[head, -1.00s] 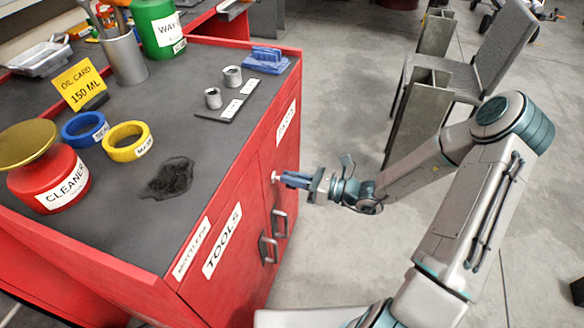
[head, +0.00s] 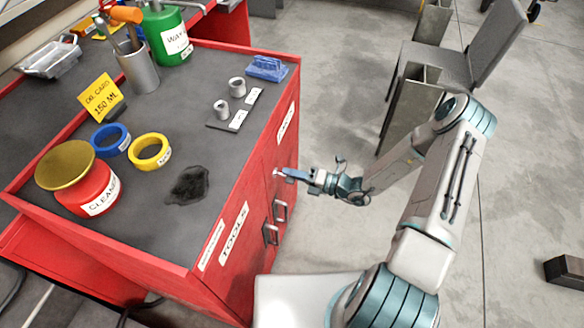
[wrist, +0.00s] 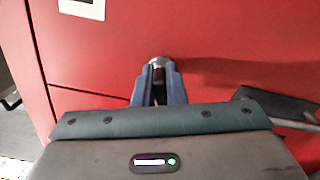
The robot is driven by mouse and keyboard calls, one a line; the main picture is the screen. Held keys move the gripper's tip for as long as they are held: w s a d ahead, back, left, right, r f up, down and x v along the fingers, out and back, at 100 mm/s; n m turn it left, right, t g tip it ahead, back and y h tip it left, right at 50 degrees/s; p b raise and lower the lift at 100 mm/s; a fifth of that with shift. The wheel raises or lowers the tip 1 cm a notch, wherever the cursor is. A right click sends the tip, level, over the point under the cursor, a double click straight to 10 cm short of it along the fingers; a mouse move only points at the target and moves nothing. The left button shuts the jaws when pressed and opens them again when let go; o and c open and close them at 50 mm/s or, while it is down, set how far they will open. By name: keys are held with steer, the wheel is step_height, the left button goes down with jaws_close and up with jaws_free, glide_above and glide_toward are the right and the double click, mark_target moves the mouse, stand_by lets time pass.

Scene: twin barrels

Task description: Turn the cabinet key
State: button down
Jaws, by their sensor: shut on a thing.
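The red cabinet (head: 250,185) stands at the left in the head view, with labelled doors facing my arm. A small silver key (head: 276,171) sticks out of the door face below the top edge. My gripper (head: 282,173) points at that face and is shut on the key. In the wrist view the blue fingers (wrist: 158,84) are close together, with the key's round silver end (wrist: 159,62) showing just beyond their tips against the red panel. The part between the fingers is mostly hidden, so I cannot tell the key's angle.
Two door handles (head: 271,234) stick out below the key. The cabinet top holds a red cleaner can (head: 88,192), a blue ring (head: 109,139), a yellow ring (head: 149,151) and other items. A grey chair (head: 440,62) stands behind my arm. The floor at right is mostly clear.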

steer(key=shift+f+m+p, duration=0.15)
steer(key=shift+m+p, duration=0.6)
steer(key=shift+m, duration=1.15)
steer(key=c, duration=1.5)
jaws_free()
steer(key=v, duration=1.3)
steer(key=shift+s+d, duration=0.1)
steer(key=shift+d, duration=0.3)
